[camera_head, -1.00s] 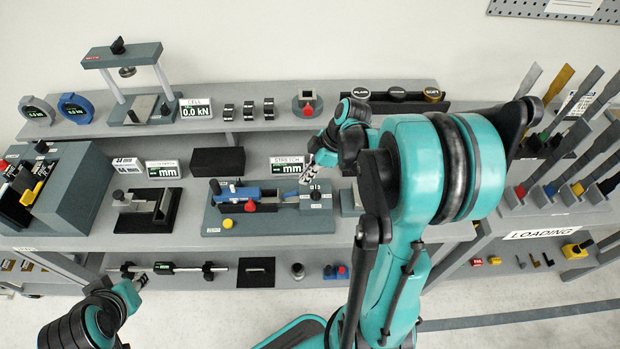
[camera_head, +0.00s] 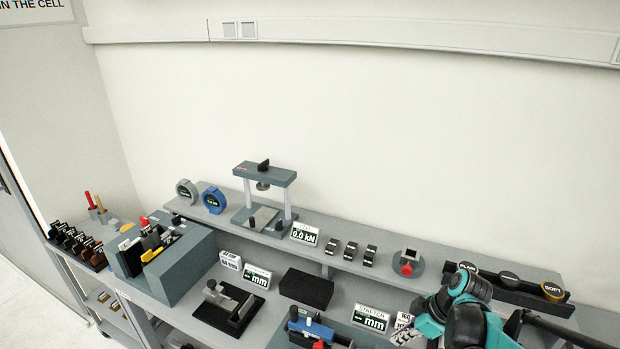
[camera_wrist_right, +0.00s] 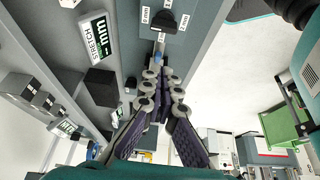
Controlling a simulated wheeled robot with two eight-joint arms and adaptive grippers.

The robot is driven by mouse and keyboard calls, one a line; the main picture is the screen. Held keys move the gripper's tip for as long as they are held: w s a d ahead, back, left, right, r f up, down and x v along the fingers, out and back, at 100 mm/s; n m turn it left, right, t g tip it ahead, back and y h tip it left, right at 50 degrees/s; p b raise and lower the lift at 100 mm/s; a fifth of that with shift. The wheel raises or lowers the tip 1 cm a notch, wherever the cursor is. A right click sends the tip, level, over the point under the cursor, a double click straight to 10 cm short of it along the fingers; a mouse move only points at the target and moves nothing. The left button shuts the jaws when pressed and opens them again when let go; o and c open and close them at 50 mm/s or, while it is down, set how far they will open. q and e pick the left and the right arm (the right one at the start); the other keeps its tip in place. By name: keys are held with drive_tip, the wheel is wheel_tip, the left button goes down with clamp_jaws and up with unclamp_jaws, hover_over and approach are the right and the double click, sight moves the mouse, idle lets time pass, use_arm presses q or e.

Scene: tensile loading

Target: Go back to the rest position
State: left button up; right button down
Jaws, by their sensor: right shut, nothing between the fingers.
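My right gripper (camera_head: 404,332) is low at the right of the head view, beside the STRETCH display (camera_head: 371,318). In the right wrist view its fingers (camera_wrist_right: 160,68) come together, shut and empty. Beyond the tips in that view are a small blue part (camera_wrist_right: 158,57) and a black knob (camera_wrist_right: 168,22) on the grey stretching device. The blue part of this device (camera_head: 312,327) also shows at the bottom of the head view. I cannot tell the exact gap between tips and device. My left gripper is not in view.
The bench holds a black block (camera_head: 306,288), a small clamp fixture (camera_head: 226,304), a press frame (camera_head: 265,190) and a large grey machine (camera_head: 165,258). A black holder with round caps (camera_head: 506,281) stands near my right arm.

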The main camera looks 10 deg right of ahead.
drive_tip(key=s+a+f+m+t+h+b, duration=0.2)
drive_tip(key=s+a+m+t+h+b, duration=0.2)
drive_tip(key=s+a+m+b, duration=0.5)
drive_tip(key=shift+s+a+f+m, duration=0.2)
drive_tip(key=shift+s+a+m, duration=0.5)
drive_tip(key=shift+m, duration=0.5)
